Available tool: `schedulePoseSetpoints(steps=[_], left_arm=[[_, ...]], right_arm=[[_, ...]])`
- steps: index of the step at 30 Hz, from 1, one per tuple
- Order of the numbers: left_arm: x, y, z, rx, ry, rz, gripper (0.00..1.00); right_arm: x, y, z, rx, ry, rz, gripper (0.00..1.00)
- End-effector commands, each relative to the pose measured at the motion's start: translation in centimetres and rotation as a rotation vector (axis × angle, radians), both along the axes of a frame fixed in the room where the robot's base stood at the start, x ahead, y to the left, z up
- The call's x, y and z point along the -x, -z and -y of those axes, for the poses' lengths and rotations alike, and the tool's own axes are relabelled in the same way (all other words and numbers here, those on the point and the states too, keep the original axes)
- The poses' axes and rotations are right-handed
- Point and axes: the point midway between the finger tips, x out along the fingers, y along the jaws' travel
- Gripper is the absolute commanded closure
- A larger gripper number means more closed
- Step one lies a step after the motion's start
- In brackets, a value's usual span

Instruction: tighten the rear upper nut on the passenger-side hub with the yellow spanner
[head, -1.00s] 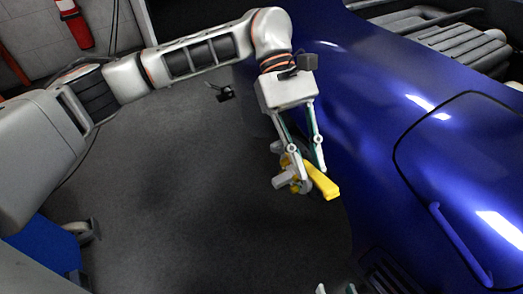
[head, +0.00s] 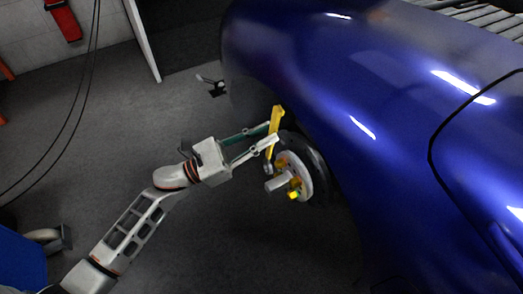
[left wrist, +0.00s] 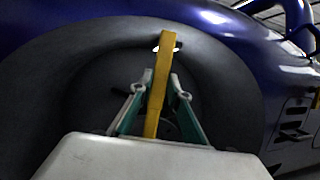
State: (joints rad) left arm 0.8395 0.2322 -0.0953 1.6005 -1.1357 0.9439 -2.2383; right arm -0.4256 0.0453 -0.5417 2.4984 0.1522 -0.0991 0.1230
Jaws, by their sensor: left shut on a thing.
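My left gripper (head: 272,133) is shut on the yellow spanner (head: 276,118), beside the wheel hub. The spanner stands roughly upright in the head view, its upper end above the fingers and its lower part reaching down toward the hub's upper edge. The hub (head: 304,178) is a pale disc with orange and yellow bits and a grey central shaft. I cannot tell whether the spanner touches a nut. In the left wrist view the spanner (left wrist: 165,60) rises between the fingers (left wrist: 160,88) before the dark wheel arch; the nuts are hidden there. My right gripper is out of view.
The blue car body (head: 340,90) overhangs the hub on the right. The grey floor (head: 130,140) to the left is open. A small black object (head: 216,90) stands near the car's far end. A blue object (head: 25,262) is at lower left.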

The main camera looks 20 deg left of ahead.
Motion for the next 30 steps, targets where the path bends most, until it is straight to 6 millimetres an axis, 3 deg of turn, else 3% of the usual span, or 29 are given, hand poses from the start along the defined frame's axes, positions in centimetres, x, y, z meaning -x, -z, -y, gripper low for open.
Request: schedulePoseSetpoints(steps=[1, 3, 9, 17, 30], left_arm=[[0.3, 2.0, -0.8, 0.017, -0.037, 0.000, 1.00], [0.5, 3.3, -1.7, 0.026, -0.078, 0.018, 1.00], [0.9, 5.3, -3.2, 0.038, -0.143, 0.048, 1.00], [0.5, 5.5, -3.1, 0.039, -0.153, 0.057, 1.00], [-2.0, 5.5, -1.2, 0.038, -0.153, 0.055, 1.00]], right_arm=[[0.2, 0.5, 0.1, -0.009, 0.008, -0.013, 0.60], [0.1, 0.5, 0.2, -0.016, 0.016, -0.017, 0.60], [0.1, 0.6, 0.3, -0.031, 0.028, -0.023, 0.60], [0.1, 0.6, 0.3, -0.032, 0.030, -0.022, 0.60], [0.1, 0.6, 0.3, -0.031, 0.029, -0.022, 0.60]])
